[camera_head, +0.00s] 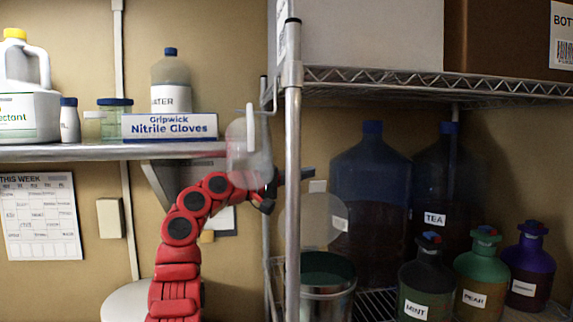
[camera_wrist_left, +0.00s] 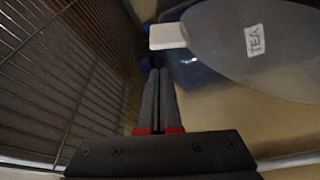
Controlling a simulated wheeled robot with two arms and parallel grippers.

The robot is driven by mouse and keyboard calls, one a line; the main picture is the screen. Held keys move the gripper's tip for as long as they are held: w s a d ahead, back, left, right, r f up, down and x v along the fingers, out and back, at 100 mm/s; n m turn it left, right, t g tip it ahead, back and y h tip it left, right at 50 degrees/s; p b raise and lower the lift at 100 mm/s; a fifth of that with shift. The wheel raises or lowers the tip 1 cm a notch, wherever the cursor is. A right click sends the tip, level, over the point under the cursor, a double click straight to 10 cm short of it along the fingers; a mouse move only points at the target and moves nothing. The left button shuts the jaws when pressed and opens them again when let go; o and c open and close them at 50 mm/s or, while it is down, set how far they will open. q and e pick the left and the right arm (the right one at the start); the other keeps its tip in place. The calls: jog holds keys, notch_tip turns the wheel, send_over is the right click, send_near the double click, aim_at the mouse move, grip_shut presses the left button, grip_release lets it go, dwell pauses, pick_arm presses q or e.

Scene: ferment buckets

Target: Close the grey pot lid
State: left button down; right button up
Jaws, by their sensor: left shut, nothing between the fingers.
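The grey pot (camera_head: 328,304) stands on the wire rack just right of the post, its dark greenish inside showing. Its round pale grey lid (camera_head: 314,221) stands up, open, above the pot's rim. In the left wrist view the lid (camera_wrist_left: 232,55) fills the upper right, with a white tab pointing left and a label reading TEA. My left gripper (camera_head: 305,174) is up and to the left of the lid in the head view. Its fingers (camera_wrist_left: 162,75) are shut and empty, apart from the lid in the wrist view. My right gripper is out of view.
A metal post (camera_head: 292,120) rises between my left arm and the rack. Large dark jugs (camera_head: 370,190) stand behind the pot. Several small labelled bottles (camera_head: 479,270) stand to its right. A shelf (camera_head: 100,153) with supplies is at left.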

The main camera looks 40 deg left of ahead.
pick_arm(q)
jog(key=shift+s+d+f+p, duration=0.15)
jog(key=shift+s+d+p, duration=0.15)
jog(key=shift+s, duration=0.25)
jog(key=shift+s+d+f+p, duration=0.15)
jog(key=shift+s+p, duration=0.2)
jog(key=shift+s, duration=0.15)
jog(key=shift+s+d, duration=0.15)
jog(key=shift+d, duration=0.05)
jog(key=shift+d+f+p, duration=0.3)
jog(key=shift+d+p, duration=0.05)
jog(key=shift+d, duration=0.05)
jog(key=shift+s, duration=0.15)
